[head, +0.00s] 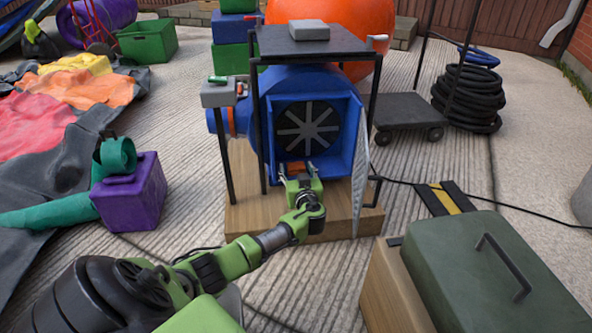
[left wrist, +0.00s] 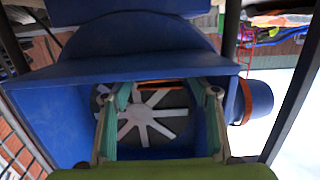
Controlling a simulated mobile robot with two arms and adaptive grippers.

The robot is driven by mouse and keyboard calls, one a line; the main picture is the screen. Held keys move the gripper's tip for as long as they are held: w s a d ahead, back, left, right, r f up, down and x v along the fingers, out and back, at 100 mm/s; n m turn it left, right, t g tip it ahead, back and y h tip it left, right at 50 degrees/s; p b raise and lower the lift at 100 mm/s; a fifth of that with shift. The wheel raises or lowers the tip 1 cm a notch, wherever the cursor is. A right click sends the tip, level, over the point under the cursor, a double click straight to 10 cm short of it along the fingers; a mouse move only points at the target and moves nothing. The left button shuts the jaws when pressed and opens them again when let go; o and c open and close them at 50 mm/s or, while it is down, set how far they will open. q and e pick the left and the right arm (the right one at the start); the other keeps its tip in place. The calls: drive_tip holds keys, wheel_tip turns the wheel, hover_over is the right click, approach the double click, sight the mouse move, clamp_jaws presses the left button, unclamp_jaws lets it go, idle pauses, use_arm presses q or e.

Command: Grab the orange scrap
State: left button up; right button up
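The orange scrap (head: 297,167) is a small strip inside the blue blower housing (head: 357,125), low in front of the grey fan grille (head: 306,125). In the left wrist view the scrap (left wrist: 160,84) shows as a thin orange-brown band across the grille, seen between my fingers. My left gripper (head: 298,172) reaches into the housing's open front. Its green fingers (left wrist: 162,98) are spread wide, with a gap on both sides of the scrap. I cannot tell how deep the scrap lies between the fingertips. My right gripper is in neither view.
A black metal frame (head: 262,140) surrounds the blower, and a hinged grey panel (head: 361,185) stands open to its right. The blower sits on a wooden base (head: 240,215). A purple box (head: 131,195) stands left and a green case (head: 490,270) at the front right.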

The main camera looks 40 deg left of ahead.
use_arm(q)
drive_tip(key=c, duration=0.5)
drive_tip(key=shift+o, duration=0.2)
